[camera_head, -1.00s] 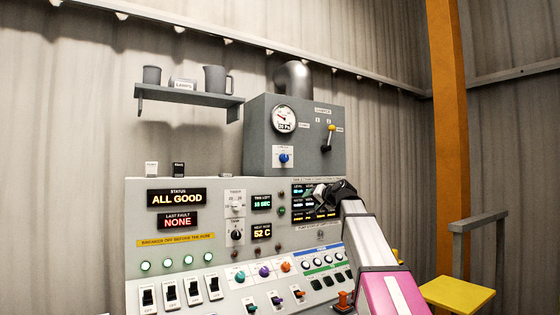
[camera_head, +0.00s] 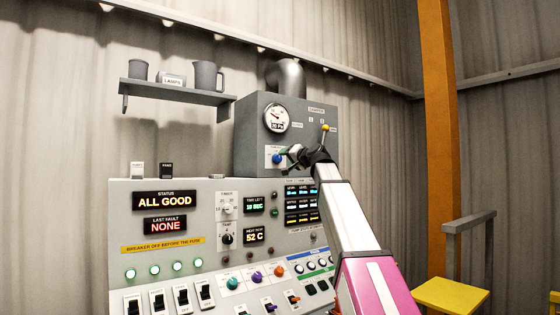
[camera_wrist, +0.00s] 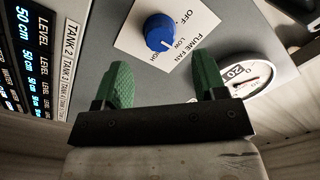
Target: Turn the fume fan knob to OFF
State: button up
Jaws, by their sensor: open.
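The blue fume fan knob (camera_head: 277,159) sits on a white label plate on the front of the grey box above the control panel. In the wrist view the knob (camera_wrist: 159,32) is clear, with OFF, LOW and HIGH printed around it. A pale mark on the knob faces the LOW and HIGH side, away from OFF; I cannot tell which of those two it points at. My gripper (camera_wrist: 164,76) is open, its green fingers apart and empty. The knob lies ahead of the gap between them, and the fingers do not appear to be around it.
A round pressure gauge (camera_head: 277,119) is above the knob, and a yellow-tipped damper lever (camera_head: 325,128) is to its right. Tank level displays (camera_head: 302,204) are below. Switches and coloured knobs fill the lower panel. A shelf with cups (camera_head: 178,92) hangs at upper left.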

aim_at(279, 159)
jog(key=x, duration=0.5)
jog(key=shift+w+a, duration=0.2)
jog(key=shift+w, duration=0.1)
jog(key=shift+c, duration=0.3)
jog(key=c, duration=0.9)
jog(key=shift+o, duration=0.2)
jog(key=n, duration=1.1)
jog(key=shift+n+h, duration=0.3)
jog(key=shift+n, duration=0.1)
